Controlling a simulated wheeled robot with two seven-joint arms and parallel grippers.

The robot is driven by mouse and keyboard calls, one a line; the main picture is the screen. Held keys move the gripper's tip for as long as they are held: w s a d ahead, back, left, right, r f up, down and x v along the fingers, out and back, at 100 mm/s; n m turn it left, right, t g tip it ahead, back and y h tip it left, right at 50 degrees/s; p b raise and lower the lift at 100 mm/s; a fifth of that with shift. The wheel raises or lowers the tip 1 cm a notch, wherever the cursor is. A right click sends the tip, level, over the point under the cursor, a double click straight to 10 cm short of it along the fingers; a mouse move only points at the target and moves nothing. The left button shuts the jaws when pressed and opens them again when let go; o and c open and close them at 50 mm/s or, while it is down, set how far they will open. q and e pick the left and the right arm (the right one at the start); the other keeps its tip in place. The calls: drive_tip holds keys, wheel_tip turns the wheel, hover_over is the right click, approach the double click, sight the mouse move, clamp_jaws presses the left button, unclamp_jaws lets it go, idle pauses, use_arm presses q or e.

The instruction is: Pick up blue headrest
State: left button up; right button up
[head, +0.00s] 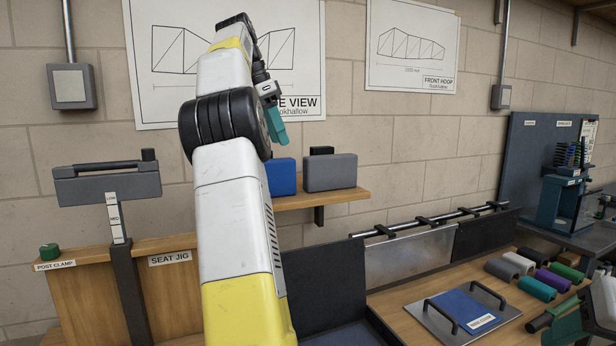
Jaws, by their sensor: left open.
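The blue headrest (283,177) stands on a wooden wall shelf (335,197), partly hidden behind my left arm. My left gripper (274,120), with teal fingers, is raised above the blue headrest in the picture and is apart from it. It is open and nothing shows in it. A teal part at the bottom right edge looks like my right gripper (566,328); it is cut off, so its jaws cannot be read.
A grey headrest (330,172) stands just right of the blue one.

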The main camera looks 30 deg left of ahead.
sight(285, 173)
use_arm(q)
drive_tip(key=a, duration=0.3)
drive_tip(key=shift+s+a+f+m, duration=0.1)
drive_tip(key=shift+f+m, duration=0.1)
drive_tip(key=shift+m, duration=0.1)
drive_tip(key=shift+x, duration=5.9)
drive_tip(key=shift+c, duration=0.4)
drive_tip(key=shift+r, duration=0.1)
clamp_jaws()
